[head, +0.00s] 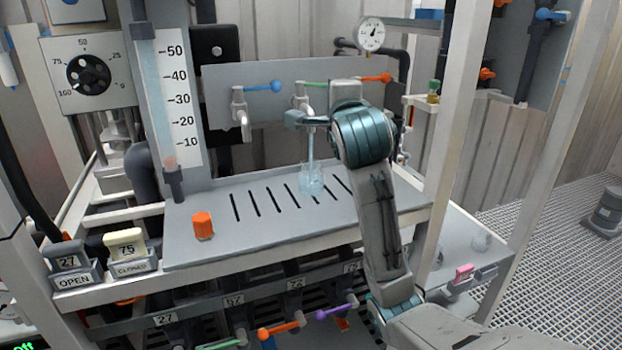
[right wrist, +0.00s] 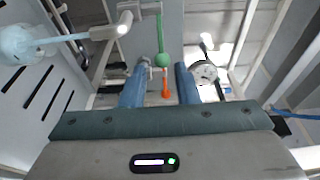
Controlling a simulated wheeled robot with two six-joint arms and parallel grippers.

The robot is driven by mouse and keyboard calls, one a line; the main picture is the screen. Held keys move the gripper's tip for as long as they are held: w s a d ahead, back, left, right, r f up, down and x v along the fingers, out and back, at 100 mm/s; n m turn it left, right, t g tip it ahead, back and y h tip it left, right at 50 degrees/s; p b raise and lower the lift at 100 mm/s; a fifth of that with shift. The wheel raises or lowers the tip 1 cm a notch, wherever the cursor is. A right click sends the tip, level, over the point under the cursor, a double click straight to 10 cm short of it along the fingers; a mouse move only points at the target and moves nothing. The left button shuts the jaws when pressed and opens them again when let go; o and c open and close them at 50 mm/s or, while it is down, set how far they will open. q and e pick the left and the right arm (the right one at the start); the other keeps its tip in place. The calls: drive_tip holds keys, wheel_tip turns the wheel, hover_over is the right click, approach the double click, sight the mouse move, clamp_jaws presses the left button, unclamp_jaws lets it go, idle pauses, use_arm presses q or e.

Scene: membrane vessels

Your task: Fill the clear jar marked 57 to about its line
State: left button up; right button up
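The clear jar (head: 312,181) stands on the slotted grey bench under the middle tap, and a stream of water (head: 310,145) runs into it. Pale blue water shows in it; its mark and line are not legible. In the right wrist view the jar (right wrist: 18,42) is at the left, with the stream reaching from the spout (right wrist: 112,27). The tap's green handle (head: 316,85) also shows in the wrist view (right wrist: 161,45). My right gripper (right wrist: 161,72) is open, its blue fingers either side of the green handle's end with gaps. My left gripper is out of view.
A blue-handled tap (head: 262,87) is left of the jar and an orange handle (head: 376,78) right. An orange hexagonal piece (head: 203,226) sits on the bench. A scaled column (head: 155,110) and a dial (head: 88,75) stand left. A white post (head: 456,120) is right of my arm.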

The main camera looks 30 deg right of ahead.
drive_tip(key=c, duration=0.3)
drive_tip(key=shift+d+n, duration=0.1)
drive_tip(key=shift+n, duration=0.5)
clamp_jaws()
drive_tip(key=m+t+y+p, duration=0.2)
drive_tip(key=m+y+p, duration=0.45)
drive_tip(key=m, duration=2.65)
approach(314, 86)
drive_tip(key=w+a, duration=0.2)
drive_tip(key=shift+w+d+r+p, duration=0.25)
drive_tip(key=shift+w+d+p, duration=0.35)
drive_tip(key=shift+w+d, duration=0.6)
drive_tip(key=shift+w+d+f, duration=0.1)
drive_tip(key=shift+w+d, duration=0.15)
drive_tip(key=shift+d, duration=0.15)
